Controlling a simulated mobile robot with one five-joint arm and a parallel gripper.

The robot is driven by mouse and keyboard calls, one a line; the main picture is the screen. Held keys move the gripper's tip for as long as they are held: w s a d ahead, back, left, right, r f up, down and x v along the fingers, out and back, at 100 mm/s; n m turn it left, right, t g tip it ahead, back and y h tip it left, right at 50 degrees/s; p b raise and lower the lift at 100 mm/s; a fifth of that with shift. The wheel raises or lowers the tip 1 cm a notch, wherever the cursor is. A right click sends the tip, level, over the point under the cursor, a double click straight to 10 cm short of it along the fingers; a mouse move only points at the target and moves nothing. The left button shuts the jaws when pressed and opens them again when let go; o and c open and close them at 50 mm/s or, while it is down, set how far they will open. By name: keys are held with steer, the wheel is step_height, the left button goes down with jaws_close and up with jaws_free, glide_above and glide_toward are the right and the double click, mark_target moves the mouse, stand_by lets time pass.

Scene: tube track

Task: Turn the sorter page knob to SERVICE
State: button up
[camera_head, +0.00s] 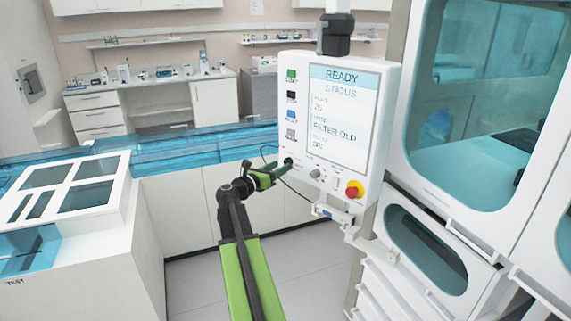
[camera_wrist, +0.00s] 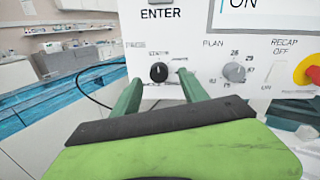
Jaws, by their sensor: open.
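The sorter's control panel (camera_head: 335,115) is a white box with a lit screen reading READY and STATUS. Its black page knob (camera_wrist: 159,72) is on the lower panel face in the wrist view, with small labels around it too blurred to read. Which label the knob points at is unclear. My gripper (camera_wrist: 158,80) is open, its two green fingers spread to either side of the knob and pointing at the panel. I cannot tell whether either finger touches the knob. In the head view my gripper (camera_head: 280,168) is at the panel's lower left corner, largely covering the knob.
A grey PLAN knob (camera_wrist: 234,72) is just right of the right finger. A RECAP switch (camera_wrist: 267,80) and a red emergency button on yellow (camera_head: 354,189) are further right. A black cable (camera_wrist: 92,80) runs left of the fingers. A white cabinet (camera_head: 440,240) stands right.

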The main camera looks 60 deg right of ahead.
mark_target(286, 163)
steer(key=shift+s+d, duration=0.2)
steer(key=shift+d, duration=1.35)
